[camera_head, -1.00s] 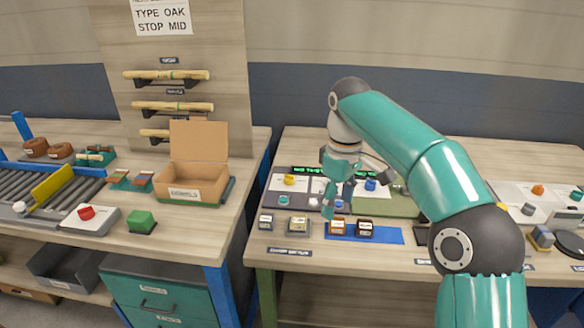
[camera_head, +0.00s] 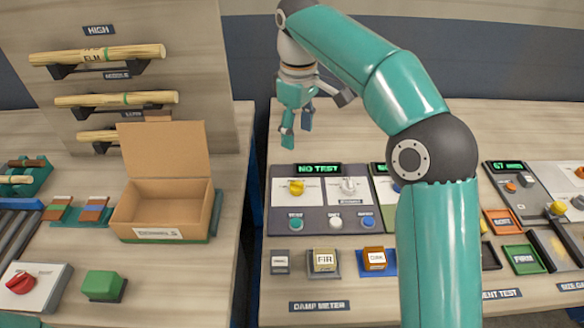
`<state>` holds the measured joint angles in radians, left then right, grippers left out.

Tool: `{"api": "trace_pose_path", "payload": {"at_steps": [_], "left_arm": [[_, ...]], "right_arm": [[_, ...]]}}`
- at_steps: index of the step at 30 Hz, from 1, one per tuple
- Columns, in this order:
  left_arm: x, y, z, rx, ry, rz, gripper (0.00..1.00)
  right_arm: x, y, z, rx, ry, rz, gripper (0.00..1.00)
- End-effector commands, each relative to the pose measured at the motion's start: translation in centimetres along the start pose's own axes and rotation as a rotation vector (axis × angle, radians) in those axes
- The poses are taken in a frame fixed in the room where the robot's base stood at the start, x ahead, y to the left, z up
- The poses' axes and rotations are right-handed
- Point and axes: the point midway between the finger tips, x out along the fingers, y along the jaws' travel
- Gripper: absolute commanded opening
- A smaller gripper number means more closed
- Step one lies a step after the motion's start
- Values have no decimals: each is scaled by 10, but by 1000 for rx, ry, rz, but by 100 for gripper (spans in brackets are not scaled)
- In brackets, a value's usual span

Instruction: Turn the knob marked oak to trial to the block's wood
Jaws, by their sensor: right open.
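The damp meter panel (camera_head: 310,222) has a lit display (camera_head: 319,170) reading NO TEST. It carries a yellow knob (camera_head: 296,187) and a pale grey knob (camera_head: 348,186); the small markings around both are unreadable. Below are teal (camera_head: 295,222), white (camera_head: 335,223) and blue (camera_head: 367,222) buttons. In front stand a block labelled FIR (camera_head: 324,261) and an orange-brown block (camera_head: 374,259), whose label appears to read OAK, on a blue mat. My right gripper (camera_head: 298,134) is open and empty, above and behind the panel, apart from the knobs. My left gripper is out of view.
My right arm hides part of the bench right of the panel. A small grey block (camera_head: 280,262) stands left of the FIR block. An open cardboard box (camera_head: 165,207) is on the left bench. Another panel (camera_head: 525,187) with knobs is at right.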

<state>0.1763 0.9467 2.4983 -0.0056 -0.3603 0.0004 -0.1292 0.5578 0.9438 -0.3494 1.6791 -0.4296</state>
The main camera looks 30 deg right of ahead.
Motion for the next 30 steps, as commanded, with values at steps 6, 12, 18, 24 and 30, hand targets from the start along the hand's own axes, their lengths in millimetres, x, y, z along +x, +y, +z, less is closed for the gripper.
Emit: {"api": "trace_pose_path", "payload": {"at_steps": [6,12,18,24,30], "left_arm": [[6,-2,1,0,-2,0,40],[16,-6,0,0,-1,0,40],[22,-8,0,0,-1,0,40],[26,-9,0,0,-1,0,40],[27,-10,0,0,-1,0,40]], "right_arm": [[18,4,7,14,-2,-1,61],[56,6,11,23,-5,-3,61],[99,7,12,24,-6,-3,61],[138,7,12,25,-4,-3,61],[162,7,11,24,-3,-2,61]]}}
